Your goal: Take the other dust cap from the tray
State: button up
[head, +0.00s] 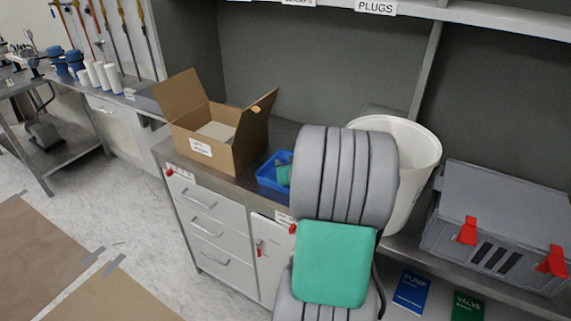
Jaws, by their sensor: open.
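A small blue tray (267,184) sits on the metal counter, just right of the open cardboard box. Something green (283,174) shows inside it, with a greyish piece beside it. I cannot tell whether either one is a dust cap. My own grey arm, with a green panel, stands in front of the counter and hides the right part of the tray. My gripper is not in this view.
The open cardboard box (222,153) stands left of the tray with its flaps up. A white bin (421,152) stands behind my arm. A grey case (500,215) with red latches is at the right. Drawers (207,226) lie below the counter.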

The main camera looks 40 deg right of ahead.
jog(key=shift+w+d+f, duration=0.1)
jog(key=shift+w+f, duration=0.05)
jog(key=shift+w, duration=0.15)
grip_shut()
jog(key=shift+s, duration=0.1)
